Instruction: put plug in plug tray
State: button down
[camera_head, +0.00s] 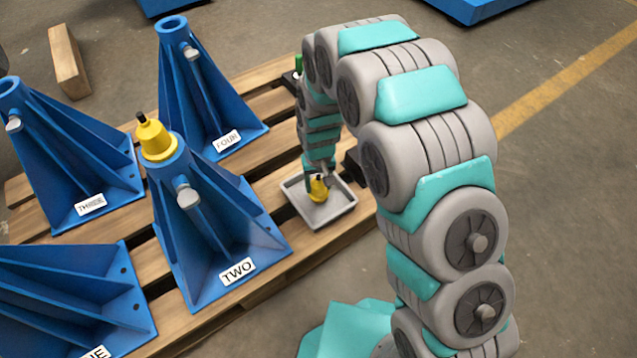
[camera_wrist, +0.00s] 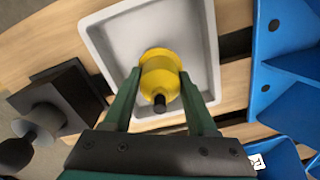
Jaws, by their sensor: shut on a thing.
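A yellow plug (camera_head: 318,188) with a dark tip is held between the fingers of my gripper (camera_head: 319,178). The plug also shows in the wrist view (camera_wrist: 160,78), with the two green fingers of my gripper (camera_wrist: 160,92) shut on its sides. The plug is over the inside of the grey plug tray (camera_head: 334,214), whose rim shows around it in the wrist view (camera_wrist: 88,25). I cannot tell whether the plug touches the tray floor. Another yellow plug (camera_head: 156,138) sits upright on top of the blue stand labelled TWO (camera_head: 205,225).
The tray and blue stands rest on a wooden pallet (camera_head: 275,190). The stand FOUR (camera_head: 200,100) is behind, the stand THREE (camera_head: 70,160) at left, and another stand (camera_head: 70,300) at lower left. A dark block with a knob (camera_wrist: 65,105) lies beside the tray.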

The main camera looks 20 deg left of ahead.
jog(key=shift+c, duration=1)
grip_release()
jog(key=shift+f, duration=0.1)
notch_tip(320, 180, up, 12)
jog(key=shift+r+p, duration=0.15)
jog(key=shift+p, duration=0.2)
